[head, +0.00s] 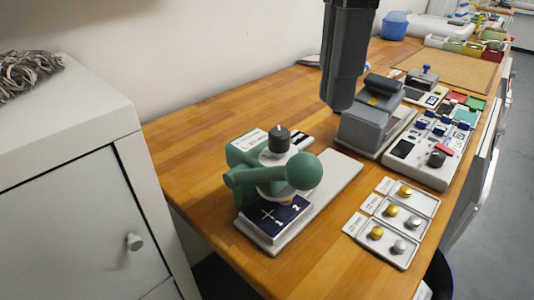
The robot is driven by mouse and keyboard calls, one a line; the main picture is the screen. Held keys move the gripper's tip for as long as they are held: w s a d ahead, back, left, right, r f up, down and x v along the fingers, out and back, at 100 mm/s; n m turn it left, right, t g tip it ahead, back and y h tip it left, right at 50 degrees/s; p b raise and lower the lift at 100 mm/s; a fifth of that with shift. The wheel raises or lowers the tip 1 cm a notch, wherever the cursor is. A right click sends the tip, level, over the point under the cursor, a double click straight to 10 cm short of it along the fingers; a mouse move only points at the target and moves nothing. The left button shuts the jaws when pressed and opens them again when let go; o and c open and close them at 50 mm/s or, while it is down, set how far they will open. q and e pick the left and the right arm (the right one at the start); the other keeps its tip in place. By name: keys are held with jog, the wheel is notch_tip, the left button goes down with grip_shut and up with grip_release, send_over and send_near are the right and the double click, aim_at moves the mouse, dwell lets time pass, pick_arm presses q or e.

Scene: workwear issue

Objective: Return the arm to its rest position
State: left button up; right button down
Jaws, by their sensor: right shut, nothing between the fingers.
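My right gripper (341,104) hangs down from the top of the head view as a dark grey shape above the wooden workbench. It is shut and empty. It appears in front of a grey device (362,128) with a dark handle; I cannot tell the exact gap between them. A green hand press (247,178) with a round green knob (304,171) and a dark top cap stands to the left and nearer, on a pale base plate. A dark plate marked with a cross, 1 and 2 lies at its front. My left gripper is not in view.
Trays (409,250) with gold and silver buttons lie at the front right. A white control box (432,152) stands behind them. A white cabinet (75,180) with grey cords on top is at left. The front of the wooden bench (325,268) is clear.

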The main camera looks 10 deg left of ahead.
pick_arm(q)
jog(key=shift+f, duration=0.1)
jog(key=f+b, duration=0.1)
jog(key=b, duration=0.1)
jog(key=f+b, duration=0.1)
jog(key=b, duration=0.2)
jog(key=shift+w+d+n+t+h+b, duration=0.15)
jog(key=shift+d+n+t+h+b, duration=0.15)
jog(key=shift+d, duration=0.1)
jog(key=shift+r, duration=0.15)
